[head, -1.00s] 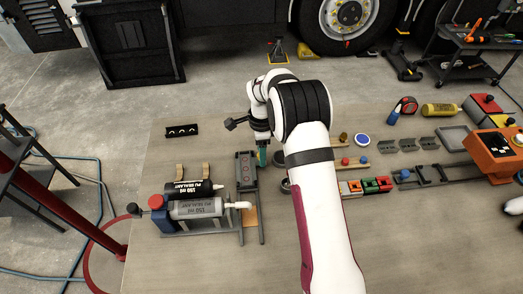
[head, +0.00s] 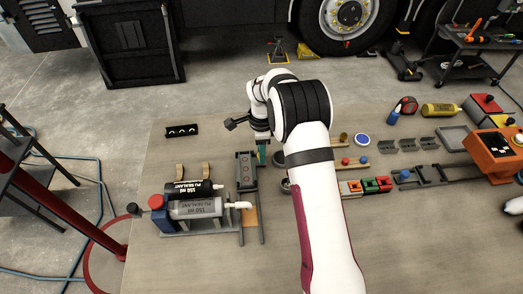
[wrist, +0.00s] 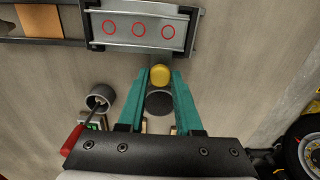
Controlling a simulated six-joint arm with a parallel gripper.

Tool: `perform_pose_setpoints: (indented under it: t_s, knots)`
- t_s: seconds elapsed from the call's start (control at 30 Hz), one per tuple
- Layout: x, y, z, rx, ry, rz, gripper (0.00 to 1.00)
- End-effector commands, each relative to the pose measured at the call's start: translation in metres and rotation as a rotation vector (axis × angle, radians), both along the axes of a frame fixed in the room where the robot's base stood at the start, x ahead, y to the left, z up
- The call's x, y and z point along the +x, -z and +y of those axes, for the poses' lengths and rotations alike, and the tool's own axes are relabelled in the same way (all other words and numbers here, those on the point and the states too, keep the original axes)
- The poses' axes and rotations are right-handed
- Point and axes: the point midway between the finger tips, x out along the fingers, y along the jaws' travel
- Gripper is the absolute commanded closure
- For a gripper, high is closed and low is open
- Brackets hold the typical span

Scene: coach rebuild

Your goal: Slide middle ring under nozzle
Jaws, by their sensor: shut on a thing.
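The grey sliding carriage (head: 246,170) sits on its rails at the far end, beyond the nozzle (head: 243,205) of the grey sealant cartridge (head: 195,208). In the wrist view the carriage (wrist: 125,43) shows three red rings in a row, the middle ring (wrist: 138,30) between the others. A round yellow knob (wrist: 161,75) is at the carriage's side, between my teal fingertips. My gripper (wrist: 160,74) is shut on this knob. In the head view my gripper (head: 262,151) is beside the carriage, partly hidden by my arm. The nozzle is not in the wrist view.
An orange-tan pad (wrist: 40,20) lies between the rails. A grey cup (wrist: 100,97) with a red-handled tool stands near my gripper. A black cartridge (head: 190,188) lies behind the grey one. Coloured blocks and small parts are to the right of my arm.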

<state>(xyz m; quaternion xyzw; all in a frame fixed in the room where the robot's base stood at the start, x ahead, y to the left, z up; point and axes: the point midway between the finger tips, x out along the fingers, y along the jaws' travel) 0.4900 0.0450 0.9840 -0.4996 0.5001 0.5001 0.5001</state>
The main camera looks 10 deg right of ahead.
Motion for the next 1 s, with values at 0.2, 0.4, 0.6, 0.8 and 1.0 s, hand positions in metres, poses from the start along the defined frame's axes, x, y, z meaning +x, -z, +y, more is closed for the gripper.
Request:
perform_pose_setpoints:
  t_s: [0.2, 0.4, 0.6, 0.8, 1.0]
  knots:
    - [0.001, -0.001, 0.0, 0.0, 0.0, -0.002, 1.0]
    - [0.001, -0.001, 0.0, 0.0, 0.0, -0.002, 1.0]
    - [0.0, -0.001, 0.0, 0.0, 0.0, -0.002, 1.0]
    - [-0.032, -0.001, 0.0, -0.001, -0.002, 0.001, 1.0]
    - [-0.091, -0.001, 0.0, -0.001, -0.003, 0.0, 1.0]
